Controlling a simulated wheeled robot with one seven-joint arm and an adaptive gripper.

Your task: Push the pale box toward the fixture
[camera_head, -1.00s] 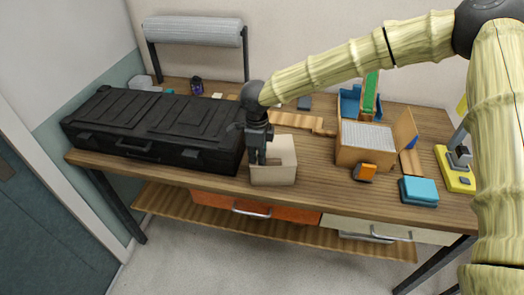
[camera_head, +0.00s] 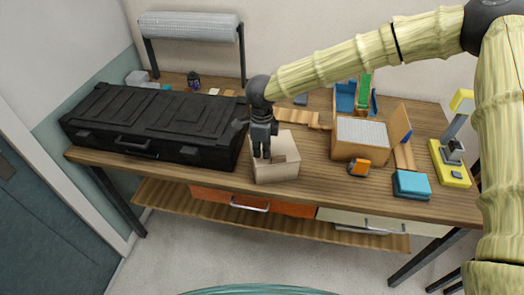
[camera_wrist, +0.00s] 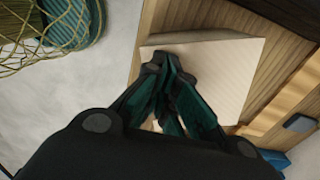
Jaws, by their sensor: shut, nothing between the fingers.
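Which thing is the fixture is not clear.
The black case (camera_head: 150,125) blocks the left. Bare bench lies between the box and the wooden holder. A blue and green piece (camera_head: 356,97) stands behind.

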